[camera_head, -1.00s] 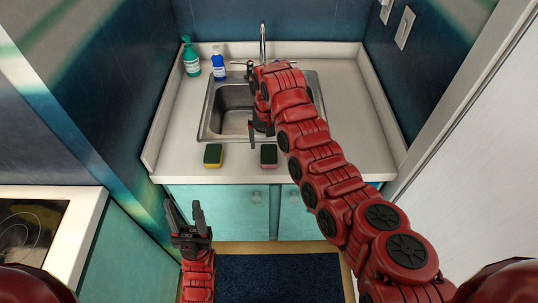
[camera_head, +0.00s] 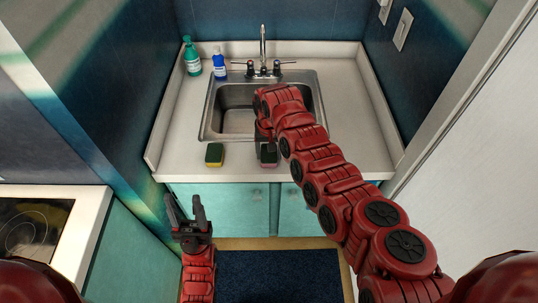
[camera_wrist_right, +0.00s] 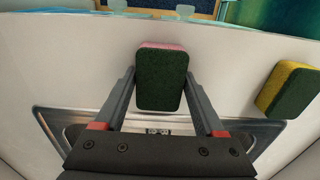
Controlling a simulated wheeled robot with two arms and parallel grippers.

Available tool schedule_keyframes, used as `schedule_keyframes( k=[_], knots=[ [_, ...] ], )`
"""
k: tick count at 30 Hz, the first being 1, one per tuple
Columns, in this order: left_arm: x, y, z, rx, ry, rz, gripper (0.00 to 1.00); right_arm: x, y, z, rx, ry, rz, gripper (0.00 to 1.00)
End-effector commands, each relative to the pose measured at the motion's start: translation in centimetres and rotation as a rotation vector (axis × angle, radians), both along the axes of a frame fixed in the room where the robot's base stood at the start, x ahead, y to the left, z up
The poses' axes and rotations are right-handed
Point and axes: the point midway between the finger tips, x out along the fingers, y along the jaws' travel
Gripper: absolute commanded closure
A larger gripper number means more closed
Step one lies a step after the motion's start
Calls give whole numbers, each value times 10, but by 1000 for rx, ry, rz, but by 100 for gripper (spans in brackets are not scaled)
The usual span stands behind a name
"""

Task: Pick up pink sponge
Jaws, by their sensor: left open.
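The pink sponge (camera_wrist_right: 161,78) has a dark green scouring top and a pink edge. It sits near the counter's front edge. In the head view the sponge (camera_head: 268,155) is partly hidden by my right gripper (camera_head: 265,148). In the right wrist view the sponge lies between the two fingers of my right gripper (camera_wrist_right: 160,76), with narrow gaps beside its nearer part. The fingers look open around it. My left gripper (camera_head: 187,211) is open and empty, low in front of the cabinet.
A yellow and green sponge (camera_head: 214,155) sits left of the pink one; it also shows in the right wrist view (camera_wrist_right: 289,88). The sink (camera_head: 232,111) lies behind. Two bottles, green (camera_head: 192,60) and blue (camera_head: 219,65), stand back left. Counter to the right is clear.

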Motion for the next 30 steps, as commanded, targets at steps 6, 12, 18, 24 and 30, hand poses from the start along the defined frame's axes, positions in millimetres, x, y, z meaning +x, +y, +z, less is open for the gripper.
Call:
schedule_keyframes(
  k=[6, 12, 18, 24, 30],
  knots=[
    [0, 0, 0, 0, 0, 0, 50, 0, 0, 0, 0, 0, 0, 70],
    [0, 0, 0, 0, 0, 0, 50, 0, 0, 0, 0, 0, 0, 85],
    [0, 0, -1, 0, 0, 0, 50, 0, 0, 1, 0, 0, 0, 86],
    [0, 0, -7, 0, 0, 0, 50, 1, 0, 11, 1, -4, -1, 86],
    [0, 0, -12, 0, 0, 0, 50, -9, 1, 35, 0, -2, 5, 86]
  ],
)
